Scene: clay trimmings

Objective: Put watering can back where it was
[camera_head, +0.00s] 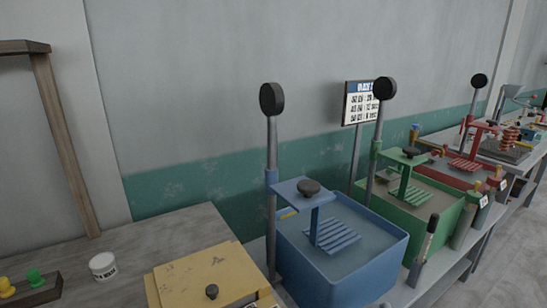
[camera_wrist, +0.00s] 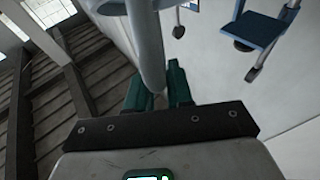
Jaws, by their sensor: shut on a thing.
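I make out no clear watering can in the head view, and my gripper is not seen there.
In the head view, a blue bin (camera_head: 345,270) and a green bin (camera_head: 430,222) with tall levers stand along the wall. A yellow box (camera_head: 205,272), a white jar (camera_head: 103,266) and a dark peg block (camera_head: 30,291) sit at lower left. The grey tabletop (camera_head: 150,240) behind them is bare.

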